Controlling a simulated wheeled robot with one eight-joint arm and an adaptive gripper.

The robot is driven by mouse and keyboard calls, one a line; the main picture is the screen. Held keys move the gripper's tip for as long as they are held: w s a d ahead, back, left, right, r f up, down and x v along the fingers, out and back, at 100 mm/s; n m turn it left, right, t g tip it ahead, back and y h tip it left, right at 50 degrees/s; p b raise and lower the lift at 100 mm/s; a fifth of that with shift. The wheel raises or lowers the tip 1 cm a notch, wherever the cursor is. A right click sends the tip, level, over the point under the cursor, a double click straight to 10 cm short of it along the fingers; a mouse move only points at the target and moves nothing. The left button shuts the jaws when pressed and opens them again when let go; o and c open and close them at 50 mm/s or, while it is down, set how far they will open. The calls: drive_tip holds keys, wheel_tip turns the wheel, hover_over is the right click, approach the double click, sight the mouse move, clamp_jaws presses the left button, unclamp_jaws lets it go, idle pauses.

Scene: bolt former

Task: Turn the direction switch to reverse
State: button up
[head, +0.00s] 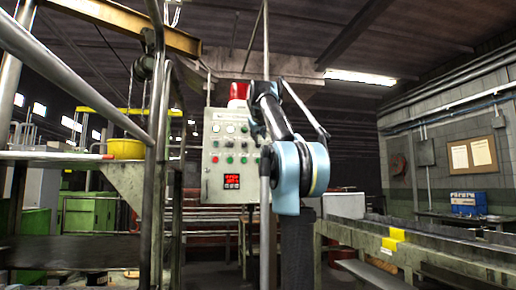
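A pale grey control panel (211,160) faces me left of centre. I cannot tell which of the small controls is the direction switch, and no labels are readable. My blue, black and silver arm stands in front of the panel's right edge and covers part of it. A small dark part beside the arm, at the panel's right edge, may be my gripper (256,130). Its fingers cannot be made out, nor whether it touches the panel.
A red beacon (238,91) tops the panel. A long conveyor-like bench (400,240) with a yellow block runs along the right.

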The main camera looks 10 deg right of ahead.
sight(259, 145)
drive_tip(key=x, duration=0.8)
clamp_jaws()
